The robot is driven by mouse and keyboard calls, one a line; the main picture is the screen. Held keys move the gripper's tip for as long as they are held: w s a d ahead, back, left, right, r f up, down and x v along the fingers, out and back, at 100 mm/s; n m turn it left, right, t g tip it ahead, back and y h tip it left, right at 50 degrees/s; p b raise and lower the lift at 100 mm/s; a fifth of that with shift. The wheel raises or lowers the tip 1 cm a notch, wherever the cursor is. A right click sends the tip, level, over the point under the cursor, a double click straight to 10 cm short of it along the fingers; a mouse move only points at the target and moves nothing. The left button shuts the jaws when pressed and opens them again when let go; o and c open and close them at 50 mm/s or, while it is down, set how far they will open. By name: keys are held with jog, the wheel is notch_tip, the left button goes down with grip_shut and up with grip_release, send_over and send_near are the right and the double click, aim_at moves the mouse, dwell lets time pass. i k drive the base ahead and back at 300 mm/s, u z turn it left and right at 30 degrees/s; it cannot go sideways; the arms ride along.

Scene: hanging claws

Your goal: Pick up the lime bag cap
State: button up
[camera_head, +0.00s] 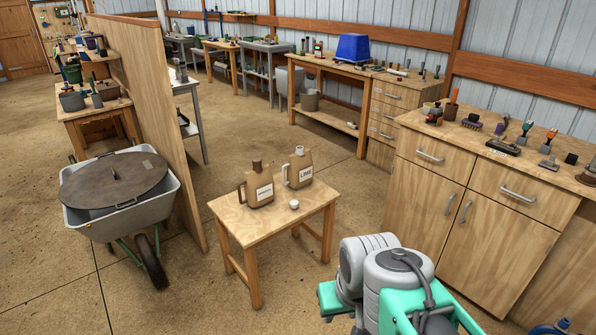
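A small white cap (294,204) lies on the small wooden table (240,230), near its front right part. A tan jug-shaped bag labelled LIME (300,175) stands upright just behind the cap, with a pale handle and a pale neck. The cap is apart from the bag. A second tan bag (258,190) with a brown handle and brown top stands to the left; its label is too small to read. My grey and teal arm shows at the bottom right, apart from the table. I cannot make out my gripper's fingers.
A wheelbarrow (125,210) holding a round dark lid stands left of the table, beside a wooden partition (160,110). A wooden cabinet (470,190) with tools on top stands at the right. The floor between table and cabinet is clear.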

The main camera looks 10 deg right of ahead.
aim_at(293, 204)
jog(key=z, duration=0.5)
jog(key=i, duration=2.95)
jog(key=u, duration=3.1)
